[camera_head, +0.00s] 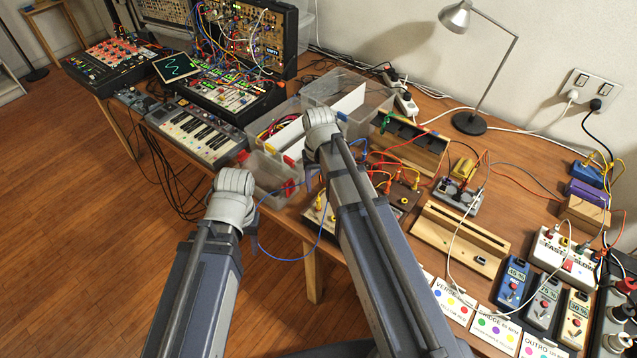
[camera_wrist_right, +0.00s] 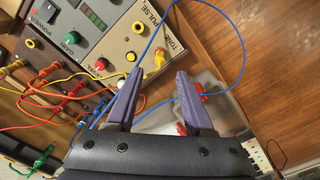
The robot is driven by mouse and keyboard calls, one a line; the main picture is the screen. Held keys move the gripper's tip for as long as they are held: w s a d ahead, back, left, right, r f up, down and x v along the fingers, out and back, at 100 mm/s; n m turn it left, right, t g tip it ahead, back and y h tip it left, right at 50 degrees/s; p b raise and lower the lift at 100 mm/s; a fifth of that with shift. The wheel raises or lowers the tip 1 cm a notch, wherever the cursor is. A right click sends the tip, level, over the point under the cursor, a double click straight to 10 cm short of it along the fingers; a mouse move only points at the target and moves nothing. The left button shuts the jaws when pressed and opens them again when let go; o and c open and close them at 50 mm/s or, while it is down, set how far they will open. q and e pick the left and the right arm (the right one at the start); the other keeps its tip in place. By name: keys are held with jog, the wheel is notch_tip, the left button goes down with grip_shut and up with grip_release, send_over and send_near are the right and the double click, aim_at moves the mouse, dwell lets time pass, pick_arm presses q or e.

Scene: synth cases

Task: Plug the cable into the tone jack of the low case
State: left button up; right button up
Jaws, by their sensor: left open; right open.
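The low case (camera_wrist_right: 118,40) is a pale panel with knobs and jacks, in the upper left of the right wrist view. In the head view the low case (camera_head: 318,222) is largely hidden by my right arm. Its TONE label is near the panel's right edge, with a yellow jack (camera_wrist_right: 160,57) below it. A blue cable (camera_wrist_right: 243,45) crosses the panel and loops out to the right; it also shows in the head view (camera_head: 285,260). My right gripper (camera_wrist_right: 159,71) is open and empty, fingertips near the yellow jack. My left gripper (camera_head: 250,218) is open; its fingertips are mostly hidden.
Red, orange and yellow patch cables (camera_wrist_right: 50,95) crowd the panel's left. A clear bin (camera_head: 270,172) stands beside the case. A wooden rail (camera_head: 460,240) and several cards and pedals lie to the right. A lamp (camera_head: 468,122) stands at the back.

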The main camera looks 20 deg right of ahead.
jog(key=shift+r, duration=0.15)
dwell(0.3)
jog(key=s+a+n+h, duration=0.1)
jog(key=s+a+n, duration=0.4)
jog(key=s+a, duration=0.5)
jog(key=s, duration=0.4)
jog(key=shift+s+a, duration=0.2)
